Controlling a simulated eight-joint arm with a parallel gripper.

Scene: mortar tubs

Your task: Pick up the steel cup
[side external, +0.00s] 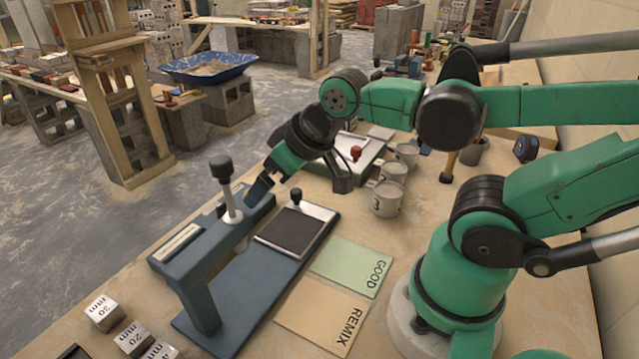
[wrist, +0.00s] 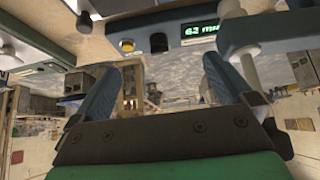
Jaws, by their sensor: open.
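My gripper (side external: 258,192) is open and empty, pointing down and left beside the post of the blue-grey press (side external: 205,255). Its two blue fingers (wrist: 158,80) stand apart in the wrist view, with nothing between them. A grey cup-like container (side external: 474,151) stands at the back right of the bench, behind my arm. It may be the steel cup, but I cannot tell for sure. Several pale grey tubs stand in a row at mid-bench; the nearest tub (side external: 387,199) is marked 3. No cup is clear in the wrist view.
The press has a tall black-knobbed lever (side external: 222,170). A green GOOD card (side external: 350,266) and a tan REMIX card (side external: 322,316) lie flat. A lit display (wrist: 200,30) reads about 62 mm.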

